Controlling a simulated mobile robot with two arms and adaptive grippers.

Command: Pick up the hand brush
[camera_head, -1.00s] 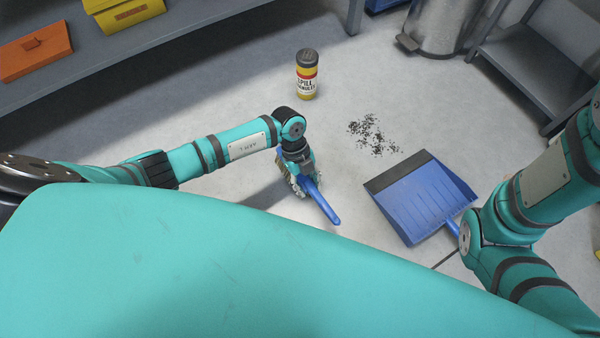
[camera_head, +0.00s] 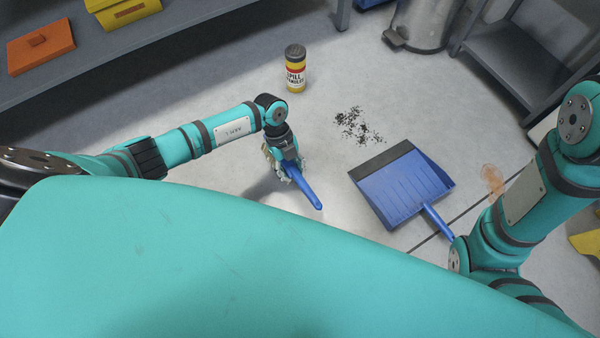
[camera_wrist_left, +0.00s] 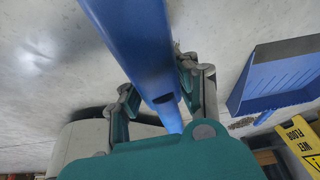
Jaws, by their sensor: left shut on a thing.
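The hand brush (camera_head: 303,189) shows in the head view as a blue handle sticking out of my left gripper (camera_head: 287,172) toward the lower right. In the left wrist view, the blue handle of the hand brush (camera_wrist_left: 135,45) runs between the two fingers of my left gripper (camera_wrist_left: 160,95), which is shut on it. The brush's bristle end is mostly hidden by the gripper and wrist. I cannot tell how high the brush is above the floor. My right arm is at the right of the head view, with its gripper hidden behind my teal body.
A blue dustpan (camera_head: 402,188) lies right of the brush, beside dark scattered debris (camera_head: 358,127). A yellow spill canister (camera_head: 295,70) stands behind. An orange stain (camera_head: 493,178) is on the floor at right. A yellow wet-floor sign (camera_wrist_left: 304,140) shows in the wrist view.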

